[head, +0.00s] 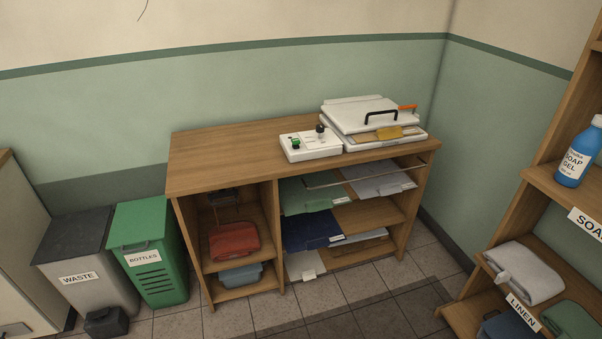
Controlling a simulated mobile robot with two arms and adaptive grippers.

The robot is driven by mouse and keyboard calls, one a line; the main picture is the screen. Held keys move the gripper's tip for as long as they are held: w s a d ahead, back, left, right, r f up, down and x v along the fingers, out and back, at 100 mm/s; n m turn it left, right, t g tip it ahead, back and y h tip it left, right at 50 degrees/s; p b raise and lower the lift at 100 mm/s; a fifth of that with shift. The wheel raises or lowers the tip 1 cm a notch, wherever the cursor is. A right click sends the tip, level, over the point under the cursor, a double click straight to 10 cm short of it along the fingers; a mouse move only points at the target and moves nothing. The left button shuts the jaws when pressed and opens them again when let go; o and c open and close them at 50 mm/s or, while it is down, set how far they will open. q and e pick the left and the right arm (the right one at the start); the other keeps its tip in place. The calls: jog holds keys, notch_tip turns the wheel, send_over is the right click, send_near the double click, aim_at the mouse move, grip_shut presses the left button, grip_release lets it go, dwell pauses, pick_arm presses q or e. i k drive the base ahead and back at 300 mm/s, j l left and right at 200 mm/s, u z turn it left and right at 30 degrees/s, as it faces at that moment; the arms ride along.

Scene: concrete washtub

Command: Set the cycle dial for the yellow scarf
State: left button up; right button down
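A white control box (311,145) sits on top of the wooden cabinet. It carries a black knob (320,131) and a green button (296,143); the markings around the knob are too small to read. Right beside it is a white press-like machine (352,147) with a black handle (381,116) on its lid. A folded yellow cloth (389,133), possibly the scarf, shows at the machine's front edge, partly over a tan surface. An orange piece (407,107) shows at the lid's right. Neither of my grippers is in view.
The wooden cabinet (222,152) has shelves of folded cloths, with a red one (235,241) at left; its top is clear at left. Grey WASTE (92,265) and green BOTTLES (147,239) bins stand left. A shelf unit at right holds a blue soap bottle (577,158) and white linen (524,273).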

aim_at(320, 128)
jog(key=i+l, duration=0.15)
jog(key=i, duration=0.55)
jog(key=i+l, duration=0.15)
jog(key=i, duration=0.55)
jog(key=l+z, duration=0.05)
